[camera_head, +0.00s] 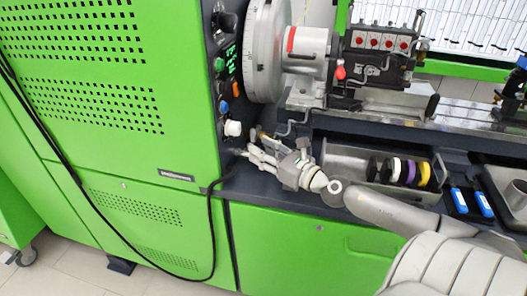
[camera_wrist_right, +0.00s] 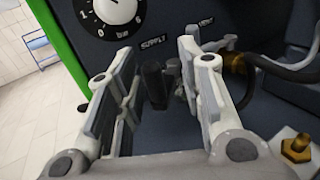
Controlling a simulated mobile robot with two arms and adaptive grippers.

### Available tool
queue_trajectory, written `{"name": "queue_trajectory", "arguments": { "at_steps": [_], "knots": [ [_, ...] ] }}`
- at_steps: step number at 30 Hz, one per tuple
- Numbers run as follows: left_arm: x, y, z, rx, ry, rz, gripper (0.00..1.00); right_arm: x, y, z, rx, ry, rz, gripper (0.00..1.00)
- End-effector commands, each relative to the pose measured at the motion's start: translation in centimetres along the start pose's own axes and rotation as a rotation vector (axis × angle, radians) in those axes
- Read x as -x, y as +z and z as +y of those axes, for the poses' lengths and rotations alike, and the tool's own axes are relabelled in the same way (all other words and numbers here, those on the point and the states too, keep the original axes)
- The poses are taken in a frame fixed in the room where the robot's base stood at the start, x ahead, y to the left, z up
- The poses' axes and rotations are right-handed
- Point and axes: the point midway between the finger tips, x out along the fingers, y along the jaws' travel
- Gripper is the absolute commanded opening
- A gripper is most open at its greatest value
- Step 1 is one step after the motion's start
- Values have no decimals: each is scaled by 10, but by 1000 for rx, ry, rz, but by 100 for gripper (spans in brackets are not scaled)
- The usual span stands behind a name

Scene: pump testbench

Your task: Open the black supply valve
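The black supply valve handle (camera_wrist_right: 155,84) shows in the right wrist view, upright below the SUPPLY label on the dark panel. My right gripper (camera_wrist_right: 152,75) is open, with one finger on each side of the handle. The handle appears in the gap between the fingers; I cannot tell whether either finger touches it. In the head view my right gripper (camera_head: 256,155) is at the lower right edge of the green cabinet's control panel, and the valve cannot be made out there. My left gripper is not in view.
A pressure dial marked bar (camera_wrist_right: 117,10) sits above the valve. A brass fitting (camera_wrist_right: 235,64) with a black hose is beside it under the VENT label. In the head view a grey tray (camera_head: 345,160) with coloured discs is right of the gripper. A black cable (camera_head: 211,215) hangs below.

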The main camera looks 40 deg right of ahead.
Motion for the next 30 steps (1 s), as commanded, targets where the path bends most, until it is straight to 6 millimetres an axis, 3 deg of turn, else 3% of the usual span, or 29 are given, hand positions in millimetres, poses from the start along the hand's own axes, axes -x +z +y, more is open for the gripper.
{"name": "queue_trajectory", "arguments": {
  "at_steps": [8, 30],
  "knots": [
    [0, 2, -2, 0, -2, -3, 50, 10, 0, 1, -4, 0, -2, 35],
    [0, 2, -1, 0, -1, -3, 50, 98, -1, 0, -4, -2, 0, 35]
  ]
}}
